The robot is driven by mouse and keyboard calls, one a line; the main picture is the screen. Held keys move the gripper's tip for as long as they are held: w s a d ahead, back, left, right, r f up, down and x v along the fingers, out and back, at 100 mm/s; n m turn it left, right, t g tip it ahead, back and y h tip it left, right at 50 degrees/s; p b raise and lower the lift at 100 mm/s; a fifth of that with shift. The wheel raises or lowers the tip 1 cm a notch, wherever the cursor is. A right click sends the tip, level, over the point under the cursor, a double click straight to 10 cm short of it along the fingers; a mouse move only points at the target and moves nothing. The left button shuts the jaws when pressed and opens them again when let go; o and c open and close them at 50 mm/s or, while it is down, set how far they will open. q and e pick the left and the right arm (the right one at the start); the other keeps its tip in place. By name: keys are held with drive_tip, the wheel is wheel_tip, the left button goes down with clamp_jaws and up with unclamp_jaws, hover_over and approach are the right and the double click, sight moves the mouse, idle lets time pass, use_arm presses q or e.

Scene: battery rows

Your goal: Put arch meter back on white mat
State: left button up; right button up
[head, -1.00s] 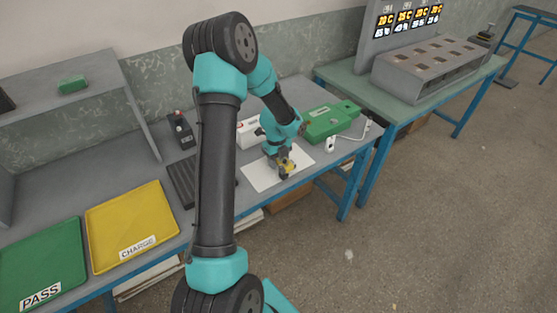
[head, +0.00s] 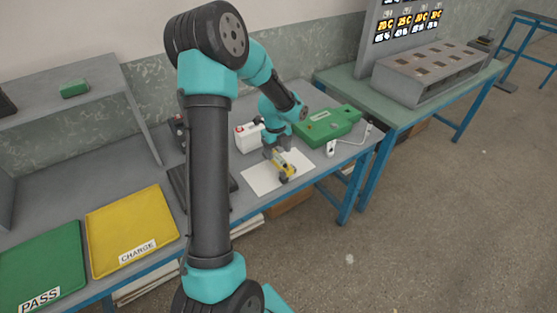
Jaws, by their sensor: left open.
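The arch meter (head: 284,166), a small yellow body with a dark grey end, rests on the white mat (head: 260,179) on the grey bench. It lies toward the middle of the mat, inside its edges. My left gripper (head: 273,152) is open, just behind and above the meter's far end. Whether its fingers still touch the meter is too small to tell. My right gripper is not in view.
A white box (head: 247,138) and a green case (head: 330,124) stand behind the mat. A white cabled device (head: 331,148) lies to its right. A yellow CHARGE tray (head: 130,228) and green PASS tray (head: 42,265) are at left.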

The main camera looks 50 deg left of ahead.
sight(277, 157)
use_arm(q)
drive_tip(key=shift+a+r, duration=0.2)
drive_tip(key=shift+r, duration=1.2)
drive_tip(key=shift+a+r, duration=0.15)
drive_tip(key=shift+r, duration=1.2)
